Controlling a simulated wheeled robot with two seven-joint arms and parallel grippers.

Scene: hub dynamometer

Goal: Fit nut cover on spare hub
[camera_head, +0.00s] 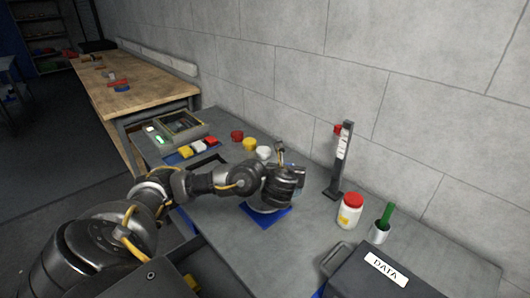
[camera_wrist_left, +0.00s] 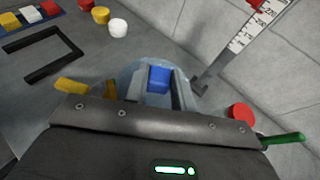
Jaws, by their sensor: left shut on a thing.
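My left gripper (camera_head: 283,200) comes in from the left and is over the grey round hub (camera_head: 262,208) on a blue mat (camera_head: 268,220). In the left wrist view the gripper (camera_wrist_left: 157,88) is shut on a small blue piece, apparently the nut cover (camera_wrist_left: 159,78). The grey-blue disc of the hub (camera_wrist_left: 128,72) shows behind the fingers. The gripper hides most of the hub in the head view, and I cannot tell whether the cover touches it. My right gripper is not in view.
Red (camera_head: 237,136), yellow (camera_head: 249,144) and white (camera_head: 264,153) round pieces stand behind. A height gauge (camera_head: 341,160), a red-lidded jar (camera_head: 350,211), a cup with a green handle (camera_head: 381,231) and a DATA box (camera_head: 385,272) stand to the right.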

